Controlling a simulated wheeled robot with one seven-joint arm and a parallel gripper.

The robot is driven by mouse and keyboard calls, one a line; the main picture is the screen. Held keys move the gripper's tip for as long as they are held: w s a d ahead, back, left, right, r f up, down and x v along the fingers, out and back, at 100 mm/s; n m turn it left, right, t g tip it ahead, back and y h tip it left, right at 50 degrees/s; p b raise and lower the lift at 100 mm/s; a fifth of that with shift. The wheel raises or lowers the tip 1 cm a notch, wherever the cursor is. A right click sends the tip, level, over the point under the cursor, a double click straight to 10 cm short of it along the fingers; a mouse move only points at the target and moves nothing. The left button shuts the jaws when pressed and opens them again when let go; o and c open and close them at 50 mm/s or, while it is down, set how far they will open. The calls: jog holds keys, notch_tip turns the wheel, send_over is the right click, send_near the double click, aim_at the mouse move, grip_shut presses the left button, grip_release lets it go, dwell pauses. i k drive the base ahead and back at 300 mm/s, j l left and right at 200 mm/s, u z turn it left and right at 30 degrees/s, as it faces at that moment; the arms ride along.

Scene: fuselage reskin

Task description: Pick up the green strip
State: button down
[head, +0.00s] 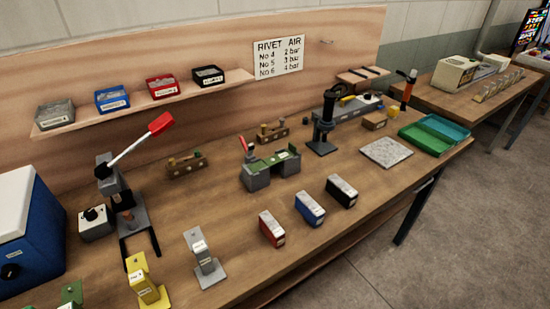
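A flat green piece (284,157), which looks like the green strip, lies across a grey two-block fixture (256,178) near the middle of the workbench. A small red-topped lever stands at the fixture's left end. Another green part (72,293) stands at the bottom left, cut off by the picture edge; I cannot tell its full shape. My gripper is not in view.
The wooden workbench (190,222) holds a lever press (118,195) with a red handle at left, and a black press (323,128) behind the fixture. Red (271,228), blue (310,208) and black (342,191) boxes stand in front. Green trays (428,142) lie at right.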

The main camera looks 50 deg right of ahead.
aim_at(273, 160)
jog(key=i+j+z, duration=0.1)
jog(key=z, duration=0.7)
